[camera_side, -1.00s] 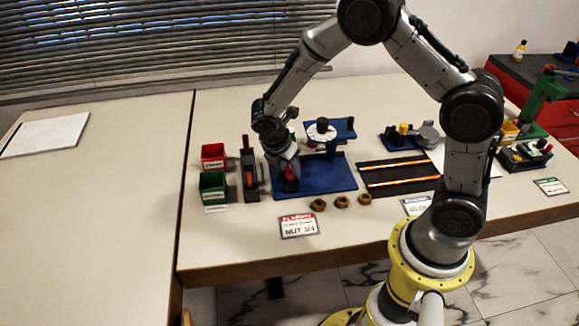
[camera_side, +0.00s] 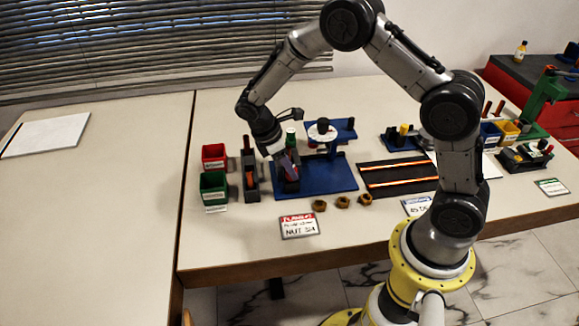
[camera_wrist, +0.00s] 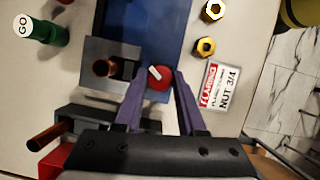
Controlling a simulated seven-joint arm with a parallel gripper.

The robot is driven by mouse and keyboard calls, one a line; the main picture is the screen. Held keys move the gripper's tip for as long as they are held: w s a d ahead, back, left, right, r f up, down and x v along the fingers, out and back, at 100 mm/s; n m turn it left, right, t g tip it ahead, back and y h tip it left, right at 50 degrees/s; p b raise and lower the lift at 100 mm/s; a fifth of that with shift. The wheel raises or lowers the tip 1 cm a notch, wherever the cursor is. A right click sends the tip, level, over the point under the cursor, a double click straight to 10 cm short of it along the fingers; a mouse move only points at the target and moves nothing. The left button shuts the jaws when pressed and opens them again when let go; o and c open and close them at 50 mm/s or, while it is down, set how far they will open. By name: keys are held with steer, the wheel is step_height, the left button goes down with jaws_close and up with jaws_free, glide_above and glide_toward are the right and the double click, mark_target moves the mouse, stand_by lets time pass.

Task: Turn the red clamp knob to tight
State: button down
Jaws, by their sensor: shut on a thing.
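The red clamp knob (camera_wrist: 158,77) has a white pointer line and sits between the fingertips of my gripper (camera_wrist: 161,80) in the wrist view. The two purplish fingers are shut on its sides. The pointer slants toward the upper left in that view. The knob is at the edge of a blue base plate (camera_wrist: 172,25), beside a grey block with a copper-coloured round part (camera_wrist: 103,68). In the side view my gripper (camera_side: 288,168) leans down onto the front left of the blue plate (camera_side: 330,183). There the fingers mostly hide the knob.
A red bin (camera_side: 213,155), a green bin (camera_side: 213,186) and a dark stand (camera_side: 250,180) are close to the left. Several brass nuts (camera_side: 342,201) and a label card (camera_side: 298,226) lie in front. A green GO gauge (camera_wrist: 42,30) stands behind. The left table is mostly clear.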

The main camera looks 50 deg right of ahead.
steer(key=m+y, duration=0.1)
steer(key=m, duration=0.2)
steer(key=m+g, duration=0.1)
steer(key=m, duration=0.1)
steer(key=shift+w+d+r+m+y, duration=0.1)
steer(key=shift+w+d+m+y, duration=0.05)
steer(key=shift+m+y, duration=0.25)
steer(key=m+y, duration=0.1)
steer(key=m, duration=0.3)
steer(key=shift+d+m+g+y, duration=0.1)
steer(key=shift+m+g+y, duration=0.2)
steer(key=shift+y, duration=0.1)
steer(key=c, duration=0.8)
jaws_free()
steer(key=shift+o, duration=0.2)
steer(key=v, duration=1.3)
steer(key=shift+w+r, duration=0.2)
steer(key=shift+r, duration=0.1)
